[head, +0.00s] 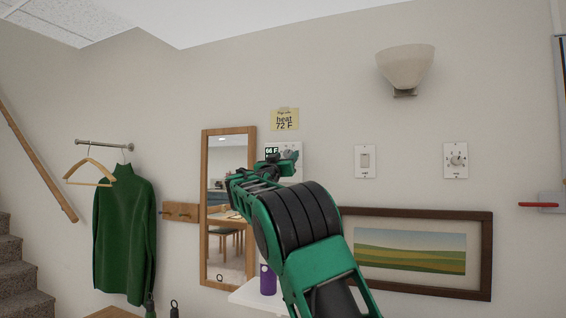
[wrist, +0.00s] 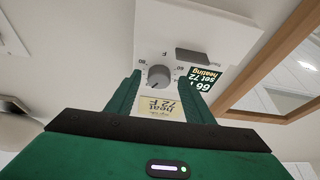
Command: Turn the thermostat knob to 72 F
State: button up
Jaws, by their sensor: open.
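The thermostat is a white wall box (head: 291,150), partly hidden behind my gripper in the head view. In the wrist view its white face (wrist: 172,28) appears upside down, with a round grey knob (wrist: 158,77) and marks around it. Its small dark display (wrist: 203,79) reads 66 F, set 72, heating. My gripper (wrist: 160,76) is open, with one green finger on each side of the knob. Whether the fingers touch the knob cannot be told. A yellow note (head: 285,119) above the thermostat reads heat 72 F.
A wood-framed mirror (head: 228,205) hangs just left of the thermostat. A white shelf (head: 262,294) with a purple bottle (head: 267,279) is below. A framed picture (head: 482,256), a light switch (head: 365,161) and another dial plate (head: 456,160) are to the right.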

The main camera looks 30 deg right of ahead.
jog(key=c, duration=1.1)
jog(key=shift+o, duration=0.3)
jog(key=shift+n+t+y, duration=0.3)
jog(key=shift+n, duration=0.5)
jog(key=o, duration=1)
jog(key=shift+o, duration=0.2)
jog(key=shift+s+a, duration=0.1)
jog(key=shift+s, duration=0.05)
jog(key=v, duration=1)
jog(key=shift+a+f, duration=0.2)
jog(key=shift+s+d, duration=0.1)
jog(key=shift+s, duration=0.05)
